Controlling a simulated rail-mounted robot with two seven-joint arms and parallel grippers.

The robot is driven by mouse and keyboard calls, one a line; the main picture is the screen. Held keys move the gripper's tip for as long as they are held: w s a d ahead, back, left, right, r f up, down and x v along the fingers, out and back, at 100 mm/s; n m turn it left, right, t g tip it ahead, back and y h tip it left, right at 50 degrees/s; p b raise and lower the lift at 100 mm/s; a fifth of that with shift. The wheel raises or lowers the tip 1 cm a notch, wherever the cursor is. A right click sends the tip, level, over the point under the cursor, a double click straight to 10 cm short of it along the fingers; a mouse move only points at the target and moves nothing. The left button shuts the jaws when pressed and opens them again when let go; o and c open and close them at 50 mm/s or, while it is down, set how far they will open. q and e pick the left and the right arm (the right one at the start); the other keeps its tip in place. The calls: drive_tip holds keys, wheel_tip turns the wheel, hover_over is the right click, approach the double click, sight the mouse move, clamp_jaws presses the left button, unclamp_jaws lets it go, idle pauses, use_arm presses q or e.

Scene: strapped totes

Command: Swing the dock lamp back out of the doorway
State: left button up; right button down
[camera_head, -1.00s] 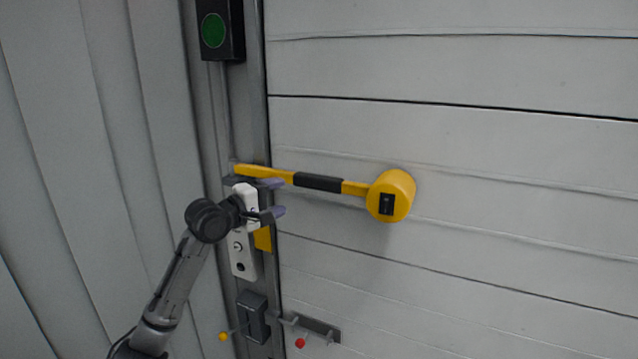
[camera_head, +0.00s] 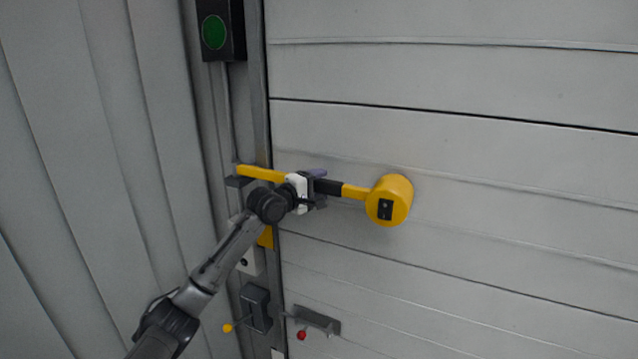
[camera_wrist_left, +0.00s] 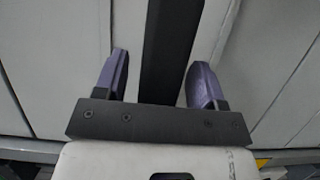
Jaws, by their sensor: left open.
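The dock lamp (camera_head: 389,200) is a yellow round head on a yellow arm (camera_head: 262,174) that reaches right from the door post across the white door. The arm has a black grip sleeve (camera_head: 328,187). My left gripper (camera_head: 318,187) is at the left end of this sleeve and covers part of it. In the left wrist view the open purple fingers (camera_wrist_left: 160,85) stand on either side of the black sleeve (camera_wrist_left: 172,45), with a gap on both sides. My right gripper is not in view.
A black box with a green light (camera_head: 214,32) is high on the post. Lower down are a grey switch box with a yellow-tipped lever (camera_head: 256,308) and a grey bracket with a red knob (camera_head: 318,320). The ribbed wall (camera_head: 90,130) is at the left.

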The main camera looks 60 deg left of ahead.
use_arm(q)
drive_tip(key=shift+c, duration=0.2)
clamp_jaws()
drive_tip(key=shift+d, duration=0.1)
idle(0.5)
